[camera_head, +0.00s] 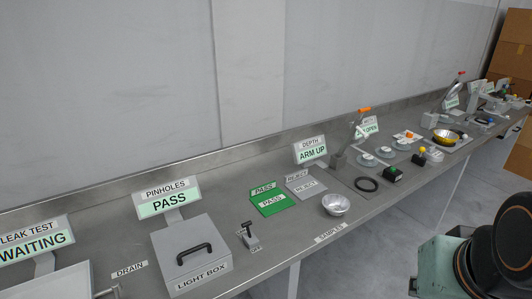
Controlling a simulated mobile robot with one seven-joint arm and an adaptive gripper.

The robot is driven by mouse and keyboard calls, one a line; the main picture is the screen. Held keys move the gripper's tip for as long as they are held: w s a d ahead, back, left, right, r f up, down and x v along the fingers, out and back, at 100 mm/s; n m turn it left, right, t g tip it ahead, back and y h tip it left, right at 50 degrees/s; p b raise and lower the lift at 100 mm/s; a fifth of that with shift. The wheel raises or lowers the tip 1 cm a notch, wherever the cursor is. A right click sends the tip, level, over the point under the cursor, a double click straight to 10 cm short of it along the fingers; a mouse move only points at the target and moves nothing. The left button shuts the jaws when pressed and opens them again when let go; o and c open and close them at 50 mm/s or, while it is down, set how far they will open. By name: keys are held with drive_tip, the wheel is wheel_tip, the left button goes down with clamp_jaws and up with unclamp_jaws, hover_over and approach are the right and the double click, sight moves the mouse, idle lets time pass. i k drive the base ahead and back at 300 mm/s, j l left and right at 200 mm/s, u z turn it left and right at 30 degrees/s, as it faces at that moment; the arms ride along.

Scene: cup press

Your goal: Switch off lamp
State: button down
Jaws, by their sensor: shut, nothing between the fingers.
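The light box (190,255) is a grey box with a closed lid and a black handle (194,253), at the lower left of the bench. To its right stands a small lever switch (250,239) with a black grip. Its lever leans up and to the left, away from the bench's front edge. A small label (257,250) by its front side seems to read OFF. No lamp glow shows outside the closed box. My gripper is not in view; only parts of my arm show at the lower right.
A PINHOLES sign (167,197) reading PASS stands behind the box. Right of the switch are a green PASS plate (272,203), a grey REJECT plate (305,187) and a metal cup (336,204). The bench front around the switch is clear.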

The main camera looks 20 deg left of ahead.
sight(247, 224)
drive_tip(key=u, duration=1.15)
